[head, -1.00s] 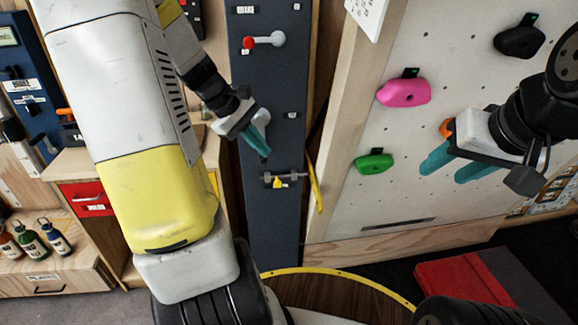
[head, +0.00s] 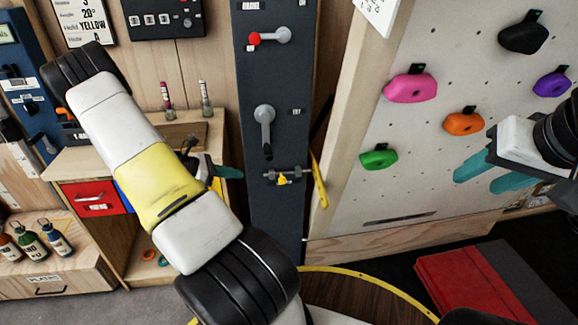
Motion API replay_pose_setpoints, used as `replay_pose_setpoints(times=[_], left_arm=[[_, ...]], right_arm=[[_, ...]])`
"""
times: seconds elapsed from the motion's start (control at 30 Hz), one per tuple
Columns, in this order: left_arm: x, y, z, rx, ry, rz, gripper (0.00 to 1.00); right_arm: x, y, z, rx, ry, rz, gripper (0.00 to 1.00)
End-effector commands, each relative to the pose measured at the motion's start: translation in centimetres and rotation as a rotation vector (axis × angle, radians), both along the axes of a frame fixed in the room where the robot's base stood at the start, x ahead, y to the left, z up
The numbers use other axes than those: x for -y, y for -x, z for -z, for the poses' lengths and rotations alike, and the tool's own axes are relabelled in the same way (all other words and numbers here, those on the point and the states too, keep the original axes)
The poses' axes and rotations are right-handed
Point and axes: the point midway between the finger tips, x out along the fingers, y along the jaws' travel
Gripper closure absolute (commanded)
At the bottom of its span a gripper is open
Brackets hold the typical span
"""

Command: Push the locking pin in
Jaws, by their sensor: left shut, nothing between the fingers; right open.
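The locking pin (head: 296,175) is a grey horizontal rod in a bracket low on the dark blue panel (head: 275,222). A yellow tag (head: 283,181) sits at its middle. My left gripper (head: 229,172) is shut and empty, its teal fingers pointing right, just left of the panel at about the pin's height in the picture. It looks apart from the pin; my forearm hides part of the gripper. My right gripper (head: 487,174) is open and empty in front of the climbing wall at the right. How deep the pin sits is too small to tell.
Above the pin, the panel carries a grey lever (head: 265,122) hanging down and a red-knobbed handle (head: 268,37). A yellow strip (head: 319,182) hangs just right of the pin. A wooden cabinet (head: 85,163) stands left. The climbing wall (head: 420,140) has coloured holds.

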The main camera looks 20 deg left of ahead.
Motion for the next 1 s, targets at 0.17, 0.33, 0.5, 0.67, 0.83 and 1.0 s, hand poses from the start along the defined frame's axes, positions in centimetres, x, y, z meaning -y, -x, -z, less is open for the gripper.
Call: replay_pose_setpoints(times=[0.17, 0.33, 0.5, 0.67, 0.83, 1.0], left_arm=[[0.0, 0.0, 0.0, 0.000, -0.002, 0.002, 1.00], [0.6, -0.6, 0.3, 0.000, -0.001, 0.004, 1.00], [2.5, -2.3, 1.6, 0.000, 0.001, 0.005, 1.00], [4.8, -4.5, 3.2, 0.000, 0.000, 0.005, 1.00], [6.9, -6.6, 4.7, -0.001, -0.001, 0.004, 1.00], [8.4, -8.0, 5.7, -0.001, -0.001, 0.004, 1.00]], right_arm=[[0.0, 0.0, 0.0, 0.000, 0.000, 0.000, 0.52], [0.0, 0.0, 0.0, 0.000, 0.000, 0.000, 0.52], [0.0, 0.0, 0.0, 0.000, 0.000, 0.000, 0.52], [0.0, 0.0, 0.0, 0.000, 0.000, 0.000, 0.52], [0.0, 0.0, 0.0, 0.000, 0.000, 0.000, 0.52], [0.0, 0.0, 0.0, 0.000, 0.000, 0.000, 0.52]])
